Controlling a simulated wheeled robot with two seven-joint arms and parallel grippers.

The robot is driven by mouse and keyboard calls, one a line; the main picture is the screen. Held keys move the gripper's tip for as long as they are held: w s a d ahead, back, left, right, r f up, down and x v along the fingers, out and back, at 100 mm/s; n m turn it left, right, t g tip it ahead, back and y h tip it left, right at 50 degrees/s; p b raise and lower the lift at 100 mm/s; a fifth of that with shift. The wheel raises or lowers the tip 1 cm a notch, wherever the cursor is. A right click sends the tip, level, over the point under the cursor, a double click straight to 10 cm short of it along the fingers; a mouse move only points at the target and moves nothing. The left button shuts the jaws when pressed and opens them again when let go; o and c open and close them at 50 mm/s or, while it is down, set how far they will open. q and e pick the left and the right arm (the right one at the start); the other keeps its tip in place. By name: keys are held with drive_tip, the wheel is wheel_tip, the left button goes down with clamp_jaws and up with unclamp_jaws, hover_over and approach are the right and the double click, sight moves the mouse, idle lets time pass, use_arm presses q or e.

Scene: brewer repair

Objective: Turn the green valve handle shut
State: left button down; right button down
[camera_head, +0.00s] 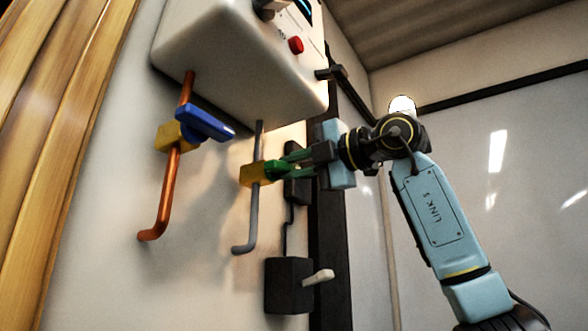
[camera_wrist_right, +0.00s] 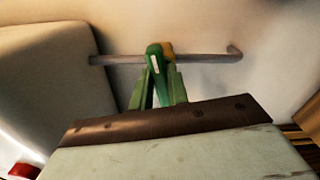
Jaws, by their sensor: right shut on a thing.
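The green valve handle (camera_head: 275,169) sits on a yellow valve body (camera_head: 250,174) on the grey pipe under the white brewer box. In the head view my right gripper (camera_head: 290,163) reaches in from the right, its fingertips at the handle. In the right wrist view the green handle (camera_wrist_right: 155,62) stands between the two green fingers of my right gripper (camera_wrist_right: 158,85), which is shut on it. The handle points out from the wall toward the gripper, across the grey pipe. The fingers hide part of the handle. My left gripper is not in view.
A blue-handled valve (camera_head: 205,122) sits on the copper pipe (camera_head: 166,200) to the left. The white box (camera_head: 235,60) with a red button (camera_head: 296,45) is above. A black switch box (camera_head: 288,285) with a pale lever is below. Open room lies to the right.

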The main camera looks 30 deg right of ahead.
drive_tip(key=shift+m+b, duration=0.3)
drive_tip(key=shift+m, duration=0.9)
drive_tip(key=c, duration=1.4)
unclamp_jaws()
drive_tip(key=shift+f, duration=0.1)
drive_tip(key=shift+o, duration=0.2)
drive_tip(key=b+v, duration=0.2)
drive_tip(key=v, duration=1.1)
drive_tip(key=shift+s, duration=0.2)
drive_tip(key=shift+d, duration=0.1)
